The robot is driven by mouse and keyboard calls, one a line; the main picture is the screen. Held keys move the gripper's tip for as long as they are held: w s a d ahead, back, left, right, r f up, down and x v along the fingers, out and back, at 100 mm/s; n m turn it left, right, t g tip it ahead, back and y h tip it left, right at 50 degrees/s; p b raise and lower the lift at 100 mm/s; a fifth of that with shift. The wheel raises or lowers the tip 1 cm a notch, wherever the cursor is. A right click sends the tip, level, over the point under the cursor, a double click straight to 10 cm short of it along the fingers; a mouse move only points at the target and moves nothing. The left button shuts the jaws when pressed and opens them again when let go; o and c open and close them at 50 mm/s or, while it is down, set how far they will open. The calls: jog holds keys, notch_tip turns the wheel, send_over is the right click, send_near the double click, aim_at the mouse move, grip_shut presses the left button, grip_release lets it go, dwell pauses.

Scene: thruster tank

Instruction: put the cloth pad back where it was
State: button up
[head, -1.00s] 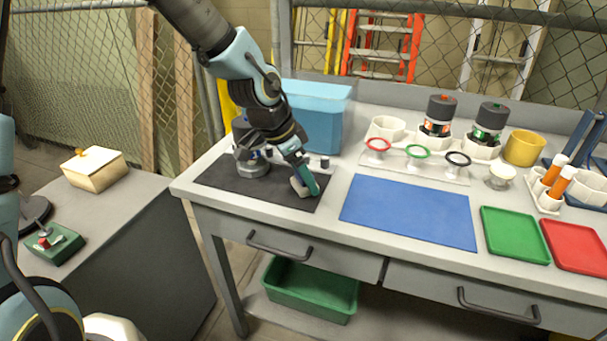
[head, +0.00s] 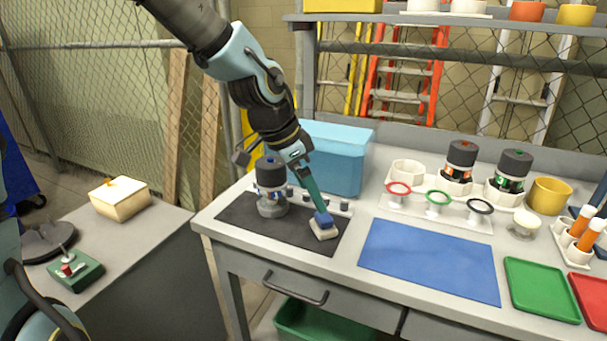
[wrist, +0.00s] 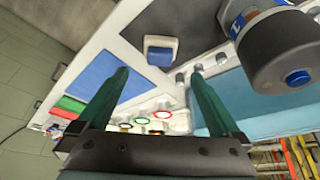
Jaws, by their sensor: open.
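The cloth pad (head: 323,231) is a cream block with a blue top. It rests on the dark mat (head: 242,222), near its right end. In the wrist view the pad (wrist: 160,50) lies beyond the fingertips, with a gap around it. My gripper (head: 316,205) points down over the pad in the head view and partly overlaps it there. In the wrist view my gripper (wrist: 160,74) has its two green fingers wide apart with nothing between them.
A thruster with a blue-dotted dark cap (head: 270,172) stands on the mat left of my gripper. A blue box (head: 335,160) is behind. A blue mat (head: 430,262) lies clear to the right. Coloured rings (head: 438,197) and more thrusters stand behind it.

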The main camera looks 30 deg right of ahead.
jog(key=v, duration=0.3)
jog(key=shift+a+r, duration=0.1)
jog(key=shift+r, duration=0.05)
jog(key=w+a+f+n+t+y, duration=0.15)
jog(key=w+a+n, duration=0.25)
jog(key=a, duration=0.4)
jog(key=w+a+f+n+y, duration=0.1)
jog(key=w+a+f+n, duration=0.2)
jog(key=a, duration=0.4)
jog(key=a+n+t+y, duration=0.1)
jog(key=a+n, duration=1.1)
jog(key=a, duration=0.9)
jog(key=shift+w+a+r+y, duration=0.25)
jog(key=shift+w+r+y, duration=0.1)
jog(key=shift+w, duration=0.1)
